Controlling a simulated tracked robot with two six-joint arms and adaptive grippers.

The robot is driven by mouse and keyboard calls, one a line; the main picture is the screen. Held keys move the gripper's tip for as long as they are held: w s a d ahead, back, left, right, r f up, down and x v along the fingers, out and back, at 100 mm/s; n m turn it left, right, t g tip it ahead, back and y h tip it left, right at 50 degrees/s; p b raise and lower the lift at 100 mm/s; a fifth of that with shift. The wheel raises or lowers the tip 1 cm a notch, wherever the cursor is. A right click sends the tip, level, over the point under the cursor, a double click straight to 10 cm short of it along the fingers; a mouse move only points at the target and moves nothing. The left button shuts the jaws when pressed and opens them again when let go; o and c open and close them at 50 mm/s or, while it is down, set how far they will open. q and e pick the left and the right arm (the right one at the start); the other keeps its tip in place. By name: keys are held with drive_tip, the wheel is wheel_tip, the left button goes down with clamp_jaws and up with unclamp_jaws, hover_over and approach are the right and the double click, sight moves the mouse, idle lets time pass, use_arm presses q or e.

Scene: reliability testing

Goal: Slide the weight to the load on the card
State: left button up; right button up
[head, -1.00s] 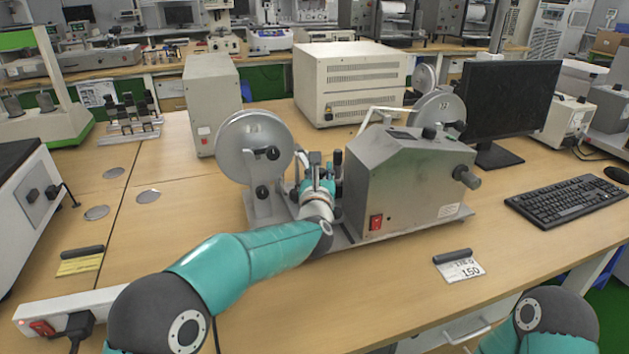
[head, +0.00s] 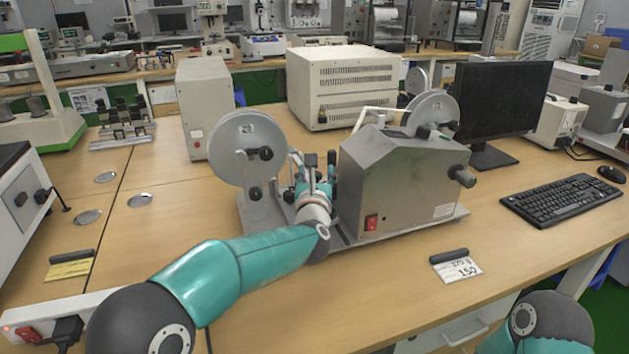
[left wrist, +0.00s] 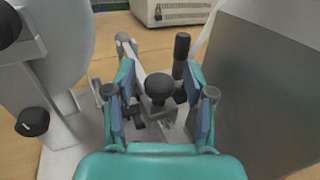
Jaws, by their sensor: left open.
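A grey tester (head: 400,185) with disc wheels stands on the bench. A white card (head: 457,267) with a black bar along its top edge lies to its front right; its lower line seems to read 150, and the upper line is too small to be sure of. My left gripper (head: 313,180) is at the tester's mechanism, between the front wheel and the housing. In the left wrist view my open left gripper (left wrist: 160,82) has a finger on each side of a round black knob (left wrist: 159,88). I cannot tell whether this knob belongs to the weight. My right gripper is out of view.
The grey housing wall (left wrist: 270,85) is close right of my left gripper, and the wheel (head: 236,147) is close left. A black post (left wrist: 182,55) stands just beyond the fingers. A yellow card (head: 70,265) lies far left. The front bench surface is mostly clear.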

use_arm(q)
drive_tip(key=s, duration=1.2)
drive_tip(key=shift+a, duration=0.45)
